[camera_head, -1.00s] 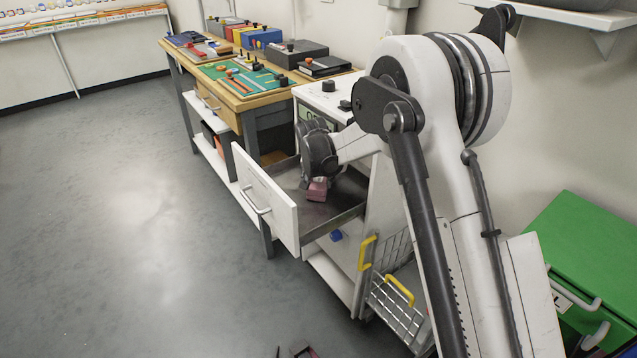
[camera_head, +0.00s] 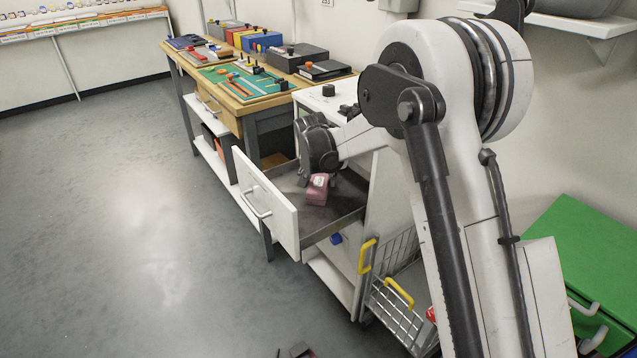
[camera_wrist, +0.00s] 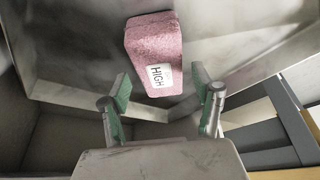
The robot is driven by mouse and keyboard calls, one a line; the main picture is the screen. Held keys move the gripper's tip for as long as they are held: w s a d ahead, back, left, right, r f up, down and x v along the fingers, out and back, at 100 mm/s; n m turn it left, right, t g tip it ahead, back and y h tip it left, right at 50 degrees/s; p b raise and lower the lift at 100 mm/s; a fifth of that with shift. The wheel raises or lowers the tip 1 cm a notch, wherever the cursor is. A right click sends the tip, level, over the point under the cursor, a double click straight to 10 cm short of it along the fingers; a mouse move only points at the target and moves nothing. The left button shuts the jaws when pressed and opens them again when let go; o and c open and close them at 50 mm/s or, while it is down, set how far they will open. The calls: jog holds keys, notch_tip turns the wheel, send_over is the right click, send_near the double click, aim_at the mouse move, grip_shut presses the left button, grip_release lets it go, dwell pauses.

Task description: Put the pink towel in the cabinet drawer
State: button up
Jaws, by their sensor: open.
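The pink towel (camera_head: 317,189) is a small folded block just below my gripper (camera_head: 312,177), within the open cabinet drawer (camera_head: 266,201). In the wrist view the towel (camera_wrist: 154,48) shows a white label reading "HIGH". My gripper (camera_wrist: 160,82) is open there, with its green-padded fingers apart on either side of the towel's near end. Neither finger visibly presses on it. I cannot tell whether the towel lies flat on the drawer floor or is still clear of it. The drawer has a white front with a handle and grey metal inside.
Below the drawer are an open shelf with a blue item (camera_head: 336,238) and wire baskets with yellow handles (camera_head: 399,292). A wooden workbench (camera_head: 240,103) with boards and boxes stands behind. A green cabinet (camera_head: 582,245) is at right. The floor at left is clear.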

jog(key=p+v, duration=0.1)
jog(key=v, duration=0.7)
jog(key=shift+r+p, duration=0.3)
